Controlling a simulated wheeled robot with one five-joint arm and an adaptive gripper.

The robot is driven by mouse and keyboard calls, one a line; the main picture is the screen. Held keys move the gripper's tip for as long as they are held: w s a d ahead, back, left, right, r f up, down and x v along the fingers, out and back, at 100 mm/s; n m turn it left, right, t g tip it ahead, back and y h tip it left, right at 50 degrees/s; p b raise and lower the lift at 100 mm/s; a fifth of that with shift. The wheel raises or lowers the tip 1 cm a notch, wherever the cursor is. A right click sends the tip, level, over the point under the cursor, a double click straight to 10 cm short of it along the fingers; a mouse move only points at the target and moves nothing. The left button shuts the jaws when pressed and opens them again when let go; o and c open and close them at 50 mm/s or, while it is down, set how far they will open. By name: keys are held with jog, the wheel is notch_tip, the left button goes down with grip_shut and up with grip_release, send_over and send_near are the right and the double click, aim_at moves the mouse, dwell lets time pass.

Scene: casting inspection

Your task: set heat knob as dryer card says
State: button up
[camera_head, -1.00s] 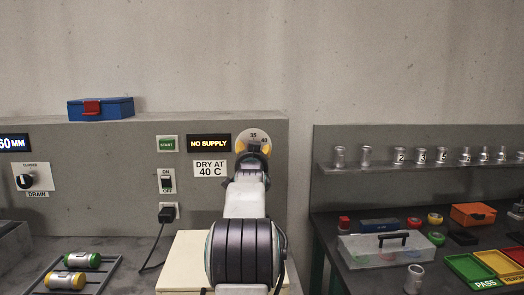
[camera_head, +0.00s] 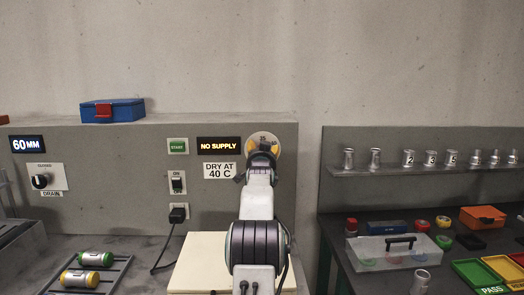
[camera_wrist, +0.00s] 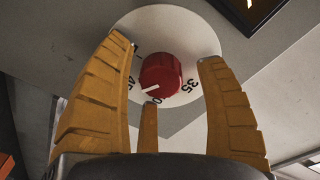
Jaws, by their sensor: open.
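The red heat knob (camera_wrist: 160,75) sits on a pale round dial (camera_wrist: 188,33) in the wrist view. Its white pointer is toward the lower left, near 45 and 40; 35 is at the right. A finger partly hides the 40. My gripper (camera_wrist: 165,50) is open, with its yellow fingers on either side of the knob and a third below it. I cannot tell whether they touch it. In the head view my gripper (camera_head: 262,150) covers most of the dial (camera_head: 264,137). The dryer card (camera_head: 219,171) reads DRY AT 40 C.
A NO SUPPLY display (camera_head: 219,144), green START button (camera_head: 178,146) and on/off switch (camera_head: 177,182) are left of the dial. A plug (camera_head: 179,214) with a cable sits below. A blue box (camera_head: 112,110) rests on the panel top. A cluttered bench (camera_head: 340,240) stands at right.

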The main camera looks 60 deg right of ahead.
jog(key=shift+w+d, duration=0.15)
jog(key=shift+d, duration=0.05)
dwell(0.3)
jog(key=c, duration=1.2)
